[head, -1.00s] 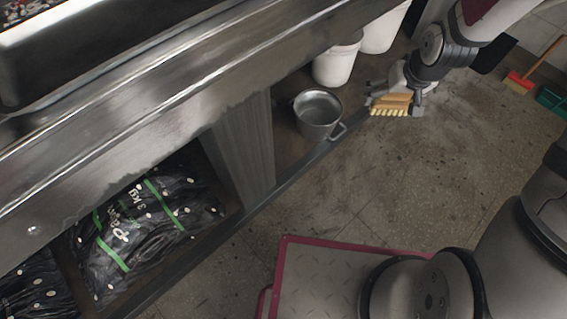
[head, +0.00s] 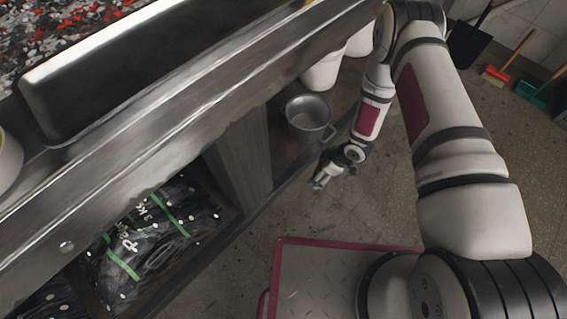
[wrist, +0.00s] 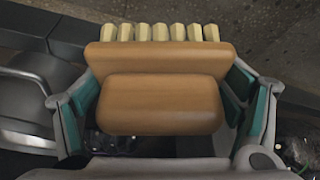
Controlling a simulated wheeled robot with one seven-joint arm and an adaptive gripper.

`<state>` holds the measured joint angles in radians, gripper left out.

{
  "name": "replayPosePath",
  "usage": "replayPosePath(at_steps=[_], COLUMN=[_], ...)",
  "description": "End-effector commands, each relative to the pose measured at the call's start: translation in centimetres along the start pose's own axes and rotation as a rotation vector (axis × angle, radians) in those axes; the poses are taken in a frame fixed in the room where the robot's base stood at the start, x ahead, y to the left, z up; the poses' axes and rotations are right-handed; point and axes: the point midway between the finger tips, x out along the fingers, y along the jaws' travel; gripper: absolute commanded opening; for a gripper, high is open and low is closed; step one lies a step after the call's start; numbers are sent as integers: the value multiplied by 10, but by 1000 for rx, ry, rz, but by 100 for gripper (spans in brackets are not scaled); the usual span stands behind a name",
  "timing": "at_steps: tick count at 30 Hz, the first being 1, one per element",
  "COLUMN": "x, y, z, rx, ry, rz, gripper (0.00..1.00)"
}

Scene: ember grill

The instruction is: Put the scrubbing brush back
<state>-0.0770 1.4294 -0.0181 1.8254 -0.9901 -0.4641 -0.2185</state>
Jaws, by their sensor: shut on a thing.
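The scrubbing brush (wrist: 160,100) fills the middle of the wrist view. It has a wooden block with a raised grip and a row of pale yellow bristles along its far edge. My gripper (wrist: 158,108) is shut on it, with teal finger pads on its left and right sides. In the head view my gripper (head: 326,177) hangs low, just right of the grill's lower shelf edge and below the metal pot. I cannot make out the brush there.
A metal pot (head: 309,117) stands on the lower shelf, with white buckets (head: 322,70) behind it. A black charcoal bag (head: 150,240) lies in the left bay. The steel counter (head: 150,130) overhangs the shelf. A red broom (head: 496,75) and green dustpan (head: 530,92) stand far right.

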Motion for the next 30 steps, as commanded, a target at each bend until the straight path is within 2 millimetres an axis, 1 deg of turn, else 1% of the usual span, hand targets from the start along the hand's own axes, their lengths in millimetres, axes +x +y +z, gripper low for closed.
replayPosePath(at_steps=[1,4,7,18,22,27,30], x=[5,12,21,63,76,81,82], y=[-6,-10,-7,10,16,18,18], z=[2,-1,-14,-91,-116,-128,-130], rx=[-18,-38,-43,-39,-37,-37,-37], ry=[-1,2,3,5,4,2,1], rz=[-8,-14,-13,-12,-11,-17,-16], gripper=[56,56,56,56,56,56,56])
